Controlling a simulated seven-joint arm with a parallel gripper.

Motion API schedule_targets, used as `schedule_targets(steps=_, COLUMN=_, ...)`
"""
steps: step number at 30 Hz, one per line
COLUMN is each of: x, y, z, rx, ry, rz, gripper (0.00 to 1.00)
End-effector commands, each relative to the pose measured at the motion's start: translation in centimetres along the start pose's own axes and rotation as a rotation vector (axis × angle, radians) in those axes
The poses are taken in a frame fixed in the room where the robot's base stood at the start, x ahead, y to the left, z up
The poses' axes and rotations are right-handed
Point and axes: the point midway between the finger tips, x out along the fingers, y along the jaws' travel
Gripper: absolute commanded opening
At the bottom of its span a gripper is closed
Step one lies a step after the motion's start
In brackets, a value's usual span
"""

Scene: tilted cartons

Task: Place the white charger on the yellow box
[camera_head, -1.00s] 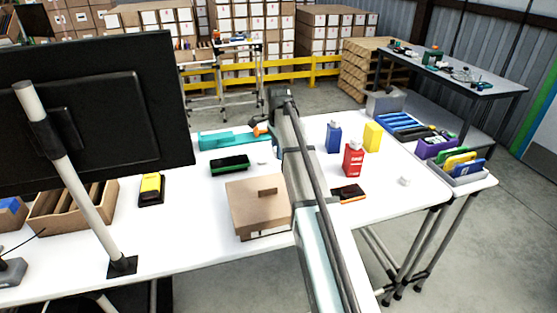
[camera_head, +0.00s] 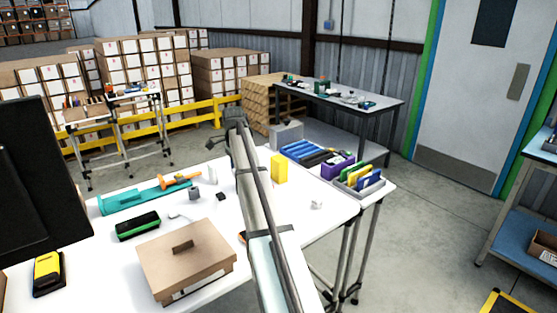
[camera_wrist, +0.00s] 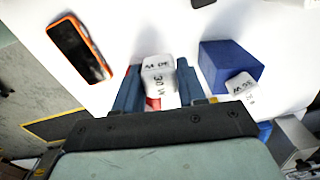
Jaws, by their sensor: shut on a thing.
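My gripper (camera_wrist: 160,84) is shut on a white charger (camera_wrist: 157,67) marked "30 W", held between its two blue fingers in the wrist view. A bit of red shows just below the charger; whether they touch, I cannot tell. The yellow box (camera_head: 279,168) stands upright on the white table, just right of my arm in the head view. I cannot make it out clearly in the wrist view.
A blue box (camera_wrist: 228,62) and a second white charger (camera_wrist: 240,86) are right of my gripper. An orange-edged phone (camera_wrist: 78,48) lies to the left. Bins (camera_head: 362,180) stand beyond the yellow box. A cardboard box (camera_head: 187,260) is left of my arm.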

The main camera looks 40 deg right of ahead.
Motion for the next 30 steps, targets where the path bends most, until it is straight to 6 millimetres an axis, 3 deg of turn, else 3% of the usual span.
schedule_targets(steps=1, x=-0.6, y=-0.7, z=-2.0, rx=0.023, ry=0.000, rz=0.000, gripper=0.09)
schedule_targets(steps=6, x=-2.1, y=-1.8, z=-8.0, rx=0.090, ry=0.000, rz=-0.001, gripper=0.09)
schedule_targets(steps=14, x=-5.1, y=-4.0, z=-16.7, rx=0.162, ry=0.000, rz=-0.001, gripper=0.09)
schedule_targets(steps=18, x=-7.2, y=-6.3, z=-20.9, rx=0.147, ry=0.000, rz=-0.001, gripper=0.09)
schedule_targets(steps=24, x=-8.8, y=-9.8, z=-22.2, rx=0.009, ry=0.000, rz=0.000, gripper=0.09)
schedule_targets(steps=30, x=-8.7, y=-9.3, z=-21.9, rx=-0.115, ry=0.000, rz=-0.001, gripper=0.09)
